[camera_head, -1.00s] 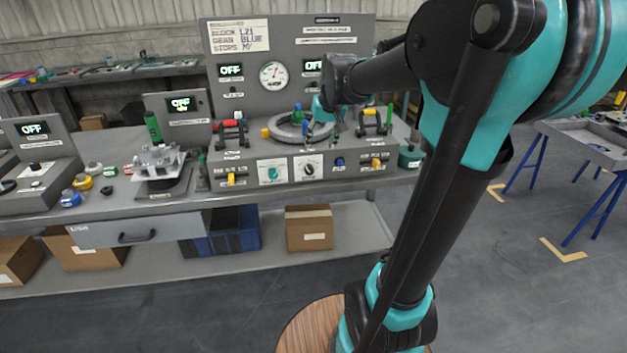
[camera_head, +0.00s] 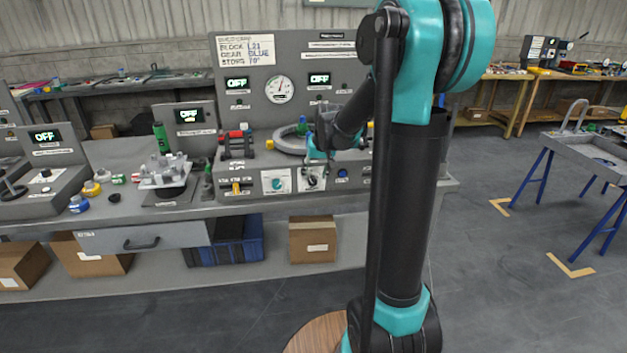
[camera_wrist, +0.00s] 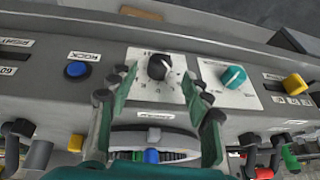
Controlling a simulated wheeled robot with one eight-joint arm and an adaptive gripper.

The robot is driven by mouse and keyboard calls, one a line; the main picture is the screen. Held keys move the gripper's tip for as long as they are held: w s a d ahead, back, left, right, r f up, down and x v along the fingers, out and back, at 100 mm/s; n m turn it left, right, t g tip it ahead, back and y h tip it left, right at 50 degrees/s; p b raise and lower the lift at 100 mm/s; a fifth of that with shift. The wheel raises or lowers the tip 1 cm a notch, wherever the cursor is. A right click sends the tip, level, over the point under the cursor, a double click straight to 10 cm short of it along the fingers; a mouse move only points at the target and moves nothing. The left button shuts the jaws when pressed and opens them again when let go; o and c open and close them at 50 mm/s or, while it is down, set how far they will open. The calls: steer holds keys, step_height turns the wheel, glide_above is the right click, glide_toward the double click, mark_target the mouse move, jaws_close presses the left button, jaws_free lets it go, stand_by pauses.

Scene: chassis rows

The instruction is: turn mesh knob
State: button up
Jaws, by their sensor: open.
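A black knob (camera_wrist: 158,66) sits on a white dial plate with scale marks on the console's front face. A teal knob (camera_wrist: 233,77) sits on its own white plate to the right of it in the wrist view. I cannot read which one is marked mesh. My gripper (camera_wrist: 159,84) is open and empty, its two green fingers on either side of the black knob in the picture; contact cannot be made out. In the head view my gripper (camera_head: 317,158) is just above the black knob (camera_head: 312,181), and the teal knob (camera_head: 277,185) is to its left.
A blue button (camera_wrist: 77,70) and a yellow switch (camera_wrist: 293,84) flank the knobs. A grey ring (camera_head: 290,139) lies on the console top under an upright panel (camera_head: 262,60) with a gauge and OFF displays. A bench (camera_head: 240,208) carries the console.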

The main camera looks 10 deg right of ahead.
mark_target(314, 179)
steer(key=shift+x, duration=2)
jaws_close()
